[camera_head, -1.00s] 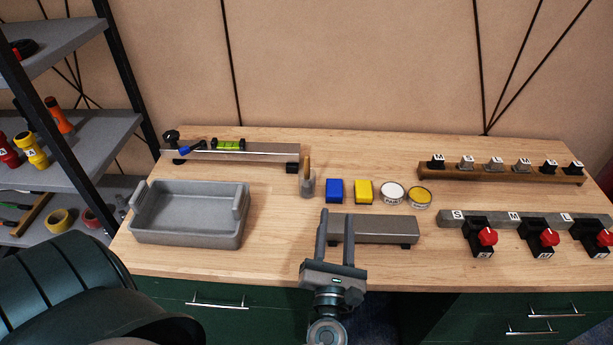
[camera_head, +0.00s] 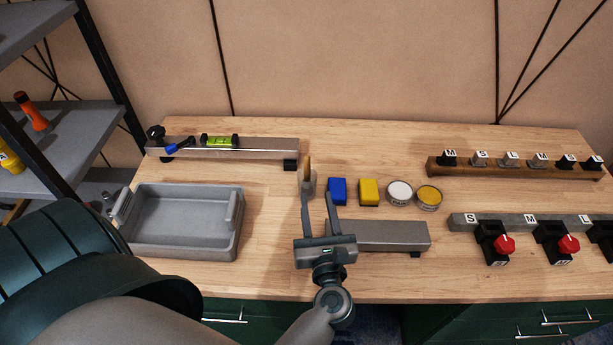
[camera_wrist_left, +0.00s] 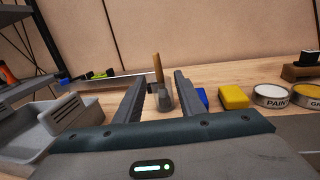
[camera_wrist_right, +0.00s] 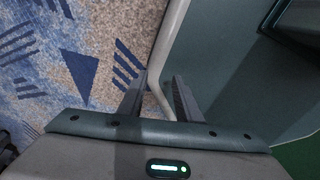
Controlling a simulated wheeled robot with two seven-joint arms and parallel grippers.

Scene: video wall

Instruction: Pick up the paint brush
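The paint brush (camera_head: 307,169) stands upright in a small grey holder (camera_head: 309,187) on the workbench, its wooden handle up. In the left wrist view the brush handle (camera_wrist_left: 158,69) and the holder (camera_wrist_left: 165,99) show between my fingers, farther off. My left gripper (camera_head: 318,200) is open and empty, just in front of the holder; its left fingertip overlaps the holder in the head view. My right gripper (camera_wrist_right: 155,85) is open and empty, over the floor beside a pale curved bar, and is not seen in the head view.
A grey tray (camera_head: 128,235) lies left. A blue block (camera_head: 338,190), a yellow block (camera_head: 369,192) and two paint cans (camera_head: 399,193) stand right of the holder. A grey rail (camera_head: 395,237) lies at the front. A rack with a green level (camera_head: 220,141) is behind.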

